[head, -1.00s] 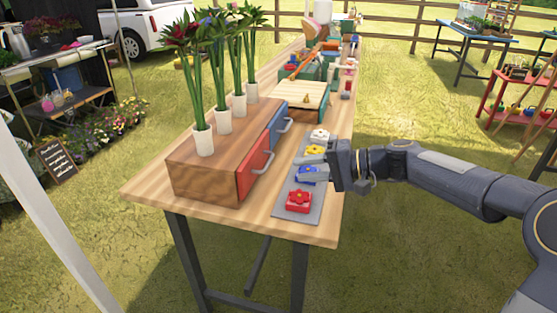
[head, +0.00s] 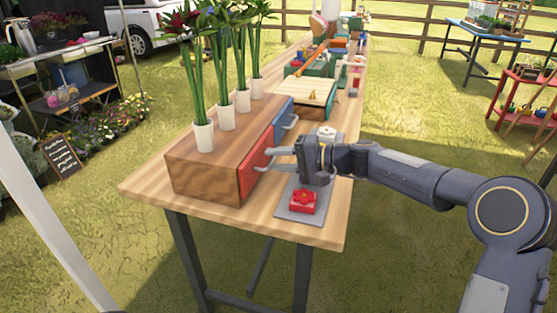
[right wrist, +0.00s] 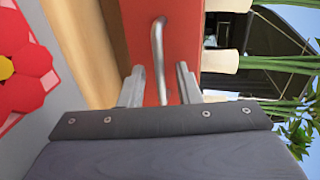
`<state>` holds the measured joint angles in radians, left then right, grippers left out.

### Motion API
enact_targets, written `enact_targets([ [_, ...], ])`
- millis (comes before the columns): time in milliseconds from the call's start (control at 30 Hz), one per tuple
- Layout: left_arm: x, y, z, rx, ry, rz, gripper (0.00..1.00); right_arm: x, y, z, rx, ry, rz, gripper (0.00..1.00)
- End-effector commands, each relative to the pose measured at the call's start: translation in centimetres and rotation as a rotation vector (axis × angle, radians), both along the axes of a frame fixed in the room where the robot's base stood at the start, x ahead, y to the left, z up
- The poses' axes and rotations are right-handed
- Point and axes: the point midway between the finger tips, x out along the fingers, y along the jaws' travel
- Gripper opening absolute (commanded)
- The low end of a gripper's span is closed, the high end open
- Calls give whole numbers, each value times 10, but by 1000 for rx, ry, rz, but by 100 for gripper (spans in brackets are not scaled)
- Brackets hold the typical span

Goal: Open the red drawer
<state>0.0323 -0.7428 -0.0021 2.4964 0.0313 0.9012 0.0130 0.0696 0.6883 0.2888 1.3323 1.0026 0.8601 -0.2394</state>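The red drawer (head: 252,174) is the near one in the front of a wooden box (head: 205,178) on the table. It looks shut. Its metal handle (right wrist: 158,55) shows in the right wrist view, standing just ahead of and between my two fingers. My right gripper (head: 276,160) is open, with its fingertips at the handle in the head view. In the right wrist view the open fingers (right wrist: 158,88) point at the red front, with a gap on each side of the handle. My left gripper is not in view.
A blue drawer (head: 284,122) is beyond the red one. Flower vases (head: 203,138) stand on the box.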

Motion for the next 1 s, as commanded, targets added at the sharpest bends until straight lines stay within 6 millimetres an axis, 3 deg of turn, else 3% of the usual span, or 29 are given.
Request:
enact_targets([
  [100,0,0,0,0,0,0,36,0,0,0,0,0,0,30],
  [333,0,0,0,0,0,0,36,0,0,0,0,0,0,0],
  [667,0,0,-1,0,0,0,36,-1,-2,0,0,0,-1,0],
  [767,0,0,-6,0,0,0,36,-3,-15,-1,-1,-2,-4,0],
  [1000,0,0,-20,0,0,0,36,-23,-76,-2,-1,-2,-6,0],
])
